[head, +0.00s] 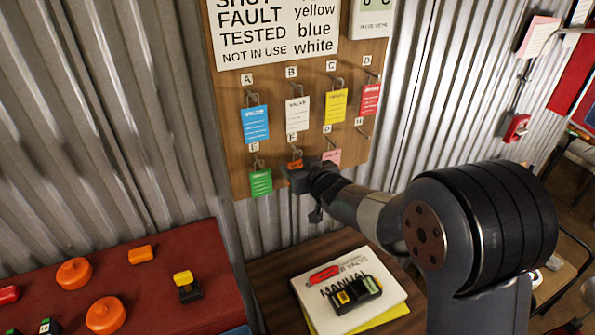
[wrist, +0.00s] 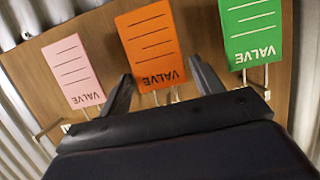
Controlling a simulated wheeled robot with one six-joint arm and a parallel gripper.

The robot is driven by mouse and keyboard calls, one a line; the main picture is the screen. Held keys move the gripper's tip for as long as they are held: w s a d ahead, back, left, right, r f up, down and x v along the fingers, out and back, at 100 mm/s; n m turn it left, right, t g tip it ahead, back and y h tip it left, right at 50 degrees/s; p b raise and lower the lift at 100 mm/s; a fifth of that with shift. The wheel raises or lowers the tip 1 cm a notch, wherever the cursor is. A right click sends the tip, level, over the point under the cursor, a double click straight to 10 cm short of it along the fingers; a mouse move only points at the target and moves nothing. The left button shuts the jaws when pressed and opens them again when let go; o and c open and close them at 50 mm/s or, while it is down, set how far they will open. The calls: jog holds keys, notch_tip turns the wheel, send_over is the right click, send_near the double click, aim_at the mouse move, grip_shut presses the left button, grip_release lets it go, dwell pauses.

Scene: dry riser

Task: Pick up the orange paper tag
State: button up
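The orange paper tag (wrist: 152,42), printed VALVE, hangs on the wooden board in the wrist view, where it appears upside down. In the head view only its top part (head: 295,164) shows, under the F label; my gripper hides the rest. My gripper (wrist: 160,80) is open, with one finger on each side of the orange tag's lower part in the wrist view. The fingers look apart from the tag's edges. In the head view my gripper (head: 312,178) is at the board's lower edge.
A pink tag (wrist: 73,70) and a green tag (wrist: 251,30) hang close on either side. Blue (head: 255,124), white (head: 298,115), yellow (head: 336,106) and red (head: 370,99) tags hang above. A table with a manual (head: 382,284) stands below.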

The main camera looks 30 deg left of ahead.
jog(key=c, duration=0.7)
jog(key=d+f+b+v, duration=0.1)
jog(key=f+b+v, duration=0.2)
jog(key=v, duration=1.4)
jog(key=shift+s+d+f, duration=0.2)
jog(key=shift+s, duration=0.35)
